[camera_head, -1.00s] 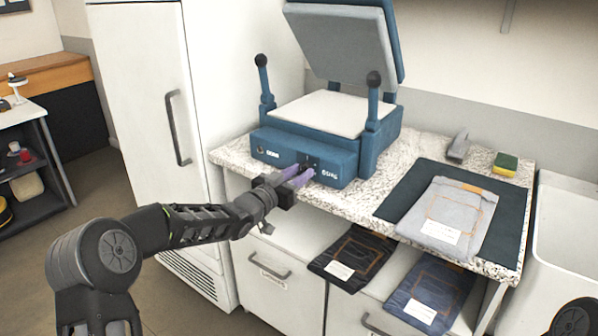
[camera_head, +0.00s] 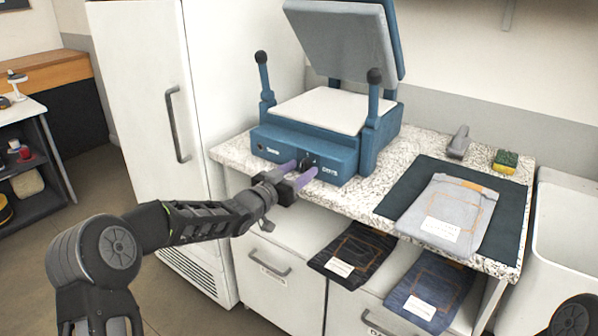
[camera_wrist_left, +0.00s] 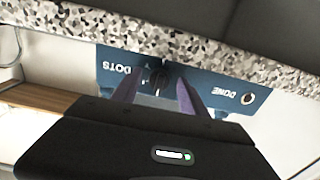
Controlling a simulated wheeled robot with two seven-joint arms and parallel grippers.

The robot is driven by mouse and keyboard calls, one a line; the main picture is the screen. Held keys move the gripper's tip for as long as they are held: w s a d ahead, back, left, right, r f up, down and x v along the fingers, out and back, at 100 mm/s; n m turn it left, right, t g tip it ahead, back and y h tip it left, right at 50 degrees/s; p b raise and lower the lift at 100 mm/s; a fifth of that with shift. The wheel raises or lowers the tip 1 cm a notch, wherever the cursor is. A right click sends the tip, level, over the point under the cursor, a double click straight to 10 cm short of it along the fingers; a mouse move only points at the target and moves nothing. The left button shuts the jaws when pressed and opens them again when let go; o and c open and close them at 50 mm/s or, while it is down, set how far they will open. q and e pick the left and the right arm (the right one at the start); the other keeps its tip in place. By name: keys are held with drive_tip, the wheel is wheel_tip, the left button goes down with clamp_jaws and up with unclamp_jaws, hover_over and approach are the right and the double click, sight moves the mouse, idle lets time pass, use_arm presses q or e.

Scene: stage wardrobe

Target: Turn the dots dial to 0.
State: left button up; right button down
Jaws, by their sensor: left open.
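The dots dial (camera_head: 306,160) is a small dark knob on the front panel of a blue heat press (camera_head: 335,160). The word DOTS is printed beside it. My left gripper (camera_head: 298,171) is open in front of the panel, its two purple fingers spread on either side of the dial. In the left wrist view the dark dial (camera_wrist_left: 157,79) shows between the fingertips of the gripper (camera_wrist_left: 158,88), nearer the left one. I cannot tell whether a finger touches it. The dial's pointer setting is too small to read.
The press's lid (camera_head: 345,45) is raised, with an upright handle on each side. A grey folded garment (camera_head: 465,210) lies on a dark mat (camera_head: 400,200) to the right. An iron-like grey tool (camera_head: 458,142) and a sponge (camera_head: 506,161) stand behind. A white fridge (camera_head: 140,100) stands left.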

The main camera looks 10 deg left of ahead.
use_arm(q)
drive_tip(key=shift+s, duration=0.1)
drive_tip(key=v, duration=0.7)
drive_tip(key=shift+s+b, duration=0.3)
drive_tip(key=shift+a, duration=0.1)
